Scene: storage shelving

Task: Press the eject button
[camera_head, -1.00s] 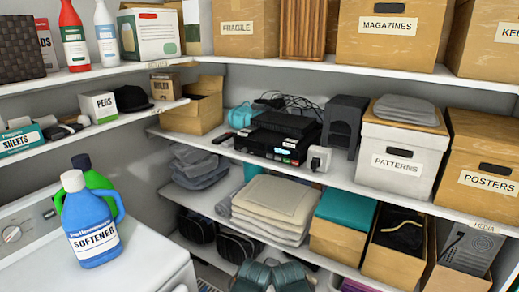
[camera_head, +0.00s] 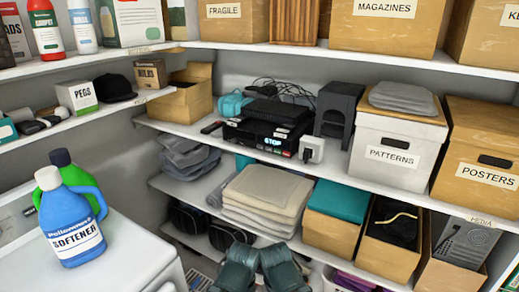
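A black player-like device (camera_head: 240,133) sits on the middle shelf near the corner. Its front faces me and has a lit display (camera_head: 272,141) that appears to read "STOP". Small marks show on its front, but I cannot tell which one is the eject button at this size. A dark box (camera_head: 275,112) rests on top of the device, with loose cables behind it. Neither of my grippers is in view, and nothing of mine touches the device.
A white plug-like block (camera_head: 312,149) stands just right of the device, beside a dark stand (camera_head: 338,108). A patterns box (camera_head: 395,150) is farther right. A washer (camera_head: 125,265) with softener bottles (camera_head: 70,225) is at left.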

